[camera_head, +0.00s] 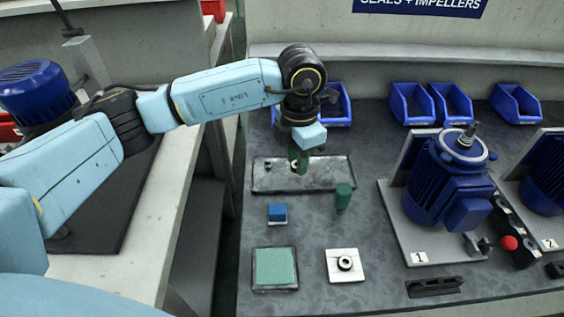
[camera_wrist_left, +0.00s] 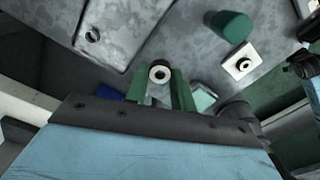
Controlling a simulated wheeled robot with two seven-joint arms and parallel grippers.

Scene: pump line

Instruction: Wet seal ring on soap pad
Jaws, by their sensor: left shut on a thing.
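My left gripper (camera_head: 299,163) hangs over the flat grey tray at the back left of the bench, pointing down. In the left wrist view its green fingers (camera_wrist_left: 161,92) are shut on a small pale ring with a dark centre, the seal ring (camera_wrist_left: 159,72). In the head view the ring (camera_head: 295,167) is small and partly hidden by the fingers. The soap pad (camera_head: 275,267), a light green square in a dark frame, lies at the front left of the bench, apart from the gripper. A pale green corner, likely the pad, shows in the left wrist view (camera_wrist_left: 203,98). My right gripper is not seen.
The grey tray (camera_head: 335,178) lies below the gripper. A green cylinder (camera_head: 343,196), a blue block (camera_head: 277,213) and a white plate with a black ring (camera_head: 345,265) stand nearby. A blue pump motor (camera_head: 447,185) is to the right. Blue bins (camera_head: 412,104) line the back.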

